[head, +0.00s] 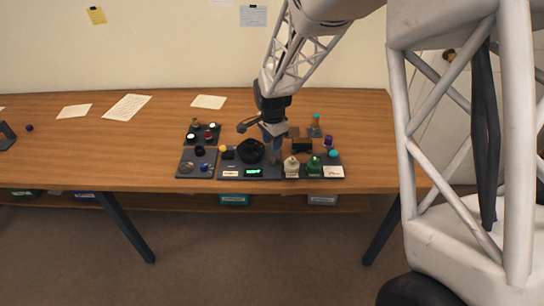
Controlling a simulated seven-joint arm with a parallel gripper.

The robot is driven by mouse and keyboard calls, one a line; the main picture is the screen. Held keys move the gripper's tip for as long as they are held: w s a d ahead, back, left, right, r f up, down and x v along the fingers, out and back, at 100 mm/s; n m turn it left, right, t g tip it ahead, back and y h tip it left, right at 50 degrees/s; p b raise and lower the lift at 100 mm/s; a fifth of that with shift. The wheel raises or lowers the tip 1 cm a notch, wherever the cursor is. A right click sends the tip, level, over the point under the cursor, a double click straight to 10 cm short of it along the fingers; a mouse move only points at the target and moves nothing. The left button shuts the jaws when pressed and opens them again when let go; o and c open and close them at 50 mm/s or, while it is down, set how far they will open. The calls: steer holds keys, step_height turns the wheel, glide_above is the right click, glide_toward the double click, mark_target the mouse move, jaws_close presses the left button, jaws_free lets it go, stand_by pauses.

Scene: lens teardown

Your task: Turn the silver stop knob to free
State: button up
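My gripper (272,139) is low over the middle of a dark work board (225,164) on the wooden table. It is just right of and behind a black round lens-like part (251,151). Its fingertips are too small to show whether they are open or shut, or whether they touch anything. A small greyish round piece (204,167) lies at the left of the board, beside a brownish disc (187,167). I cannot tell whether either is the silver stop knob, or which way the knob is turned.
A green-lit display (253,171) is at the board's front. A dark tray (190,141) with small round parts is back left. The table (100,165) is mostly clear to the left.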

mark_target(272, 158)
steer(key=n, duration=0.5)
steer(key=shift+n, duration=0.4)
steer(key=n, duration=0.4)
steer(key=shift+r, duration=0.1)
steer(key=n, duration=0.4)
steer(key=shift+w, duration=0.1)
steer(key=n, duration=0.4)
steer(key=shift+a, duration=0.1)
steer(key=shift+f, duration=3.85)
steer(key=shift+n, duration=0.3)
steer(key=c, duration=0.7)
